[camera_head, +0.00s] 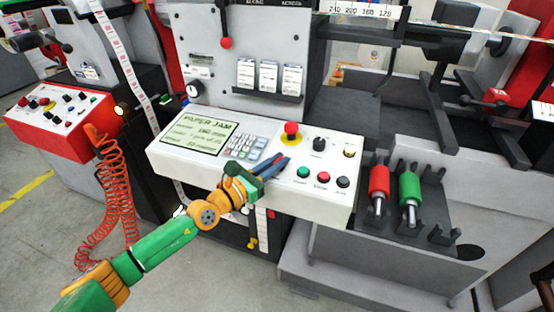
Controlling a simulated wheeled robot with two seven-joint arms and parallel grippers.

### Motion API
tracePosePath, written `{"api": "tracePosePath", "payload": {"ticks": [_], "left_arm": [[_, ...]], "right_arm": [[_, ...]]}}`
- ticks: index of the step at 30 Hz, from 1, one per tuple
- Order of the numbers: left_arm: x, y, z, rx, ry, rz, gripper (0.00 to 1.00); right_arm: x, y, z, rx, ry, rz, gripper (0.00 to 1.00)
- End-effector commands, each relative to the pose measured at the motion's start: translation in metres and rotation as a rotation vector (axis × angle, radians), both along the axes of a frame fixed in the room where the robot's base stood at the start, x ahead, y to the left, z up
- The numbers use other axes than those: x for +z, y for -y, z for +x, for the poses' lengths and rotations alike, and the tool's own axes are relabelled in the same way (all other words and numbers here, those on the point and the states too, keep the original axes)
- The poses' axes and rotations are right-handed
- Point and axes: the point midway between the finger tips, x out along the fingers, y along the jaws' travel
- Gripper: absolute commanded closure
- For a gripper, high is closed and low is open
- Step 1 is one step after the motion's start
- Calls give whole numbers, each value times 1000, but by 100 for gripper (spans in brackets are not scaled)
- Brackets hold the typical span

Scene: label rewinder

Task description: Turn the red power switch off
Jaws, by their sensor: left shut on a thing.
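My left gripper (277,168) reaches in from the lower left over the white control panel (190,172). Its dark fingers are closed at the right of the keypad, and what they hold is hidden by them. I cannot tell for sure which control is the red power switch. The panel has a red mushroom button on a yellow base (291,131), behind and right of the fingers. A small red button (322,177) sits in the front row, right of the gripper. My right gripper is not in view.
The panel's screen (200,135) reads PAPER JAM. A black knob (319,145) and a green button (303,172) are near the fingers. A red control box (60,122) is at left.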

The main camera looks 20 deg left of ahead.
Motion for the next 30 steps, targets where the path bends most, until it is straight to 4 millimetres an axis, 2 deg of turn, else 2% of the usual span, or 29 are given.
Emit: {"api": "tracePosePath", "payload": {"ticks": [1,6,10,13,20,30], "left_arm": [[4,1,-1,13,-6,-8,100],[10,2,-1,90,-9,-20,100],[12,3,-1,186,-10,-31,100],[9,3,-1,280,-10,-46,100],[2,4,-1,488,-9,-78,100],[-2,4,0,725,-5,-113,100]], "right_arm": [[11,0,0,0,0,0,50],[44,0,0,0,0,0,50],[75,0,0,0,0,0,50],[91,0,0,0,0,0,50],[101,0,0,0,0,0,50],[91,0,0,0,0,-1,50]]}}
